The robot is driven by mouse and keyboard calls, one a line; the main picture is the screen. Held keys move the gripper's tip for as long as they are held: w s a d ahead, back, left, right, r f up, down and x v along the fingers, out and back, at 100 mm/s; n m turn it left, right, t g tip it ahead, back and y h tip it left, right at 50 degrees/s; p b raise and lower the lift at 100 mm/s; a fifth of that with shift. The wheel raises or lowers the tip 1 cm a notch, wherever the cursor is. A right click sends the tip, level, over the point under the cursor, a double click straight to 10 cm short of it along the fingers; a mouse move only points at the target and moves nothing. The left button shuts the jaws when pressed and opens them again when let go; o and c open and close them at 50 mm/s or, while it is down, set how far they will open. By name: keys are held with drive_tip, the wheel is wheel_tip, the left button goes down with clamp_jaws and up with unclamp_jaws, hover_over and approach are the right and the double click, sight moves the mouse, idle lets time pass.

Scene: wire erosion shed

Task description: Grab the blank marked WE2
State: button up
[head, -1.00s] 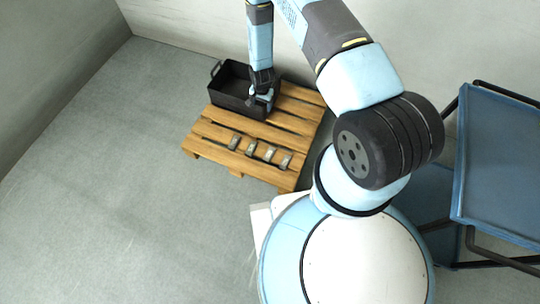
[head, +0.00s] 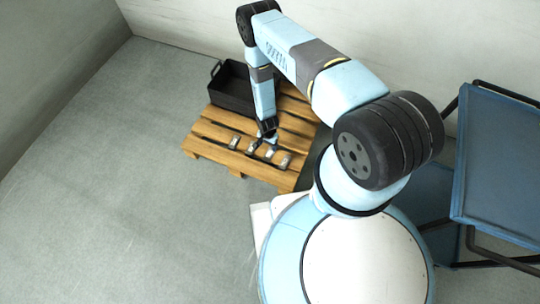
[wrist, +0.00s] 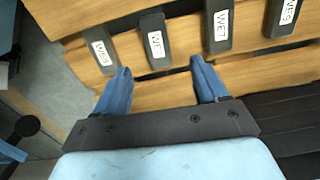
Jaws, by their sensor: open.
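Several dark grey blanks with white labels lie in a row on the wooden pallet. In the wrist view, one blank (wrist: 152,24) lies just beyond the gap between my fingertips; its label seems to read WE2, but it is small and blurred. To its left is another blank (wrist: 94,36) with an unclear label. To its right are a blank that seems marked WE1 (wrist: 217,46) and one at the edge with an unclear label (wrist: 281,28). My gripper (wrist: 160,66) is open and empty, its blue fingers pointing at the row. In the head view my gripper (head: 268,139) hangs over the row.
The wooden pallet (head: 215,150) stands on the grey floor by the wall. A black open crate (head: 232,98) sits on its back left part. A blue cart (head: 500,165) stands at the right. The floor left of the pallet is clear.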

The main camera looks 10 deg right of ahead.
hover_over(269, 154)
drive_tip(key=f, duration=0.4)
drive_tip(key=shift+w+a+f, duration=0.15)
drive_tip(key=shift+a, duration=0.1)
drive_tip(key=shift+s+d+f, duration=0.1)
drive_tip(key=shift+d+f, duration=0.05)
drive_tip(key=shift+f, duration=1.2)
drive_tip(key=shift+s+d+f, duration=0.1)
drive_tip(key=shift+f, duration=1.2)
clamp_jaws()
